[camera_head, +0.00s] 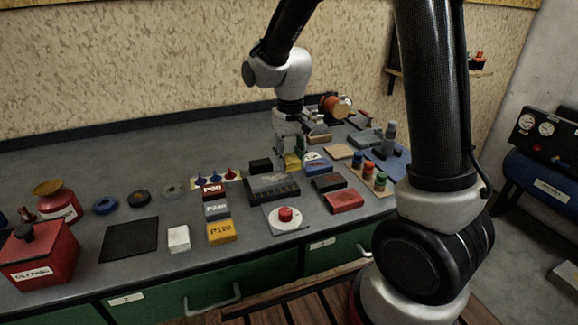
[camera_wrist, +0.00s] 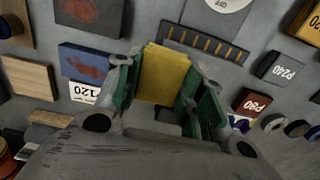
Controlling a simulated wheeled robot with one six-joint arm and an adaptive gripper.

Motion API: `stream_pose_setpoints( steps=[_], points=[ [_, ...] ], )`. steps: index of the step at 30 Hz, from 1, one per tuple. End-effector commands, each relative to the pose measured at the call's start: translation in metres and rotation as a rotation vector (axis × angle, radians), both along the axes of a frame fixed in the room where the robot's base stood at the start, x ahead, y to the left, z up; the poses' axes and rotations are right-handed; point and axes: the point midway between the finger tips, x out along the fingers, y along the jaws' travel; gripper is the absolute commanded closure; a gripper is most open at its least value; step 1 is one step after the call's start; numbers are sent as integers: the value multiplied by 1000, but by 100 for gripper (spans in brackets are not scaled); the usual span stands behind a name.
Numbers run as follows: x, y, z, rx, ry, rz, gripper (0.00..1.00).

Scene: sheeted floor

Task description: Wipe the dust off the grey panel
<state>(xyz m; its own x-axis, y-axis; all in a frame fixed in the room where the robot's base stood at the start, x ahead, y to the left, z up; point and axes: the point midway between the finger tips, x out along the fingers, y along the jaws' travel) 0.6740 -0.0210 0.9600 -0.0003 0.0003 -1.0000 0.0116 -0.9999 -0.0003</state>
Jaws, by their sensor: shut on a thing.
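My gripper (camera_head: 291,152) points down over the middle of the grey bench. It is shut on a yellow block (camera_head: 292,163). In the wrist view the yellow block (camera_wrist: 165,72) sits between the green-padded fingers (camera_wrist: 160,88). Its underside is hidden, so I cannot tell whether it touches the bench. A grey square plate with a white disc and red knob (camera_head: 270,229) lies near the front edge; part of it shows in the wrist view (camera_wrist: 201,17). I cannot tell whether this is the grey panel. I make out no clear dust.
A dark slotted block (camera_head: 272,188) stands just in front of my gripper. A blue block with a red patch (camera_wrist: 82,63) is beside it. Labelled blocks (camera_head: 216,211), coloured pegs (camera_head: 367,171) and a red can (camera_head: 40,257) crowd the bench. The back left is clearer.

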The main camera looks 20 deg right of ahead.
Motion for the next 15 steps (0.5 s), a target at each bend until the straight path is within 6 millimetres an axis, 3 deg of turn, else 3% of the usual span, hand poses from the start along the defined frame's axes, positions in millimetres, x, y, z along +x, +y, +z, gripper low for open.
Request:
stream_pose_setpoints(
  steps=[15],
  points=[
    [6,-7,46,1,-2,0,96]
  ],
)
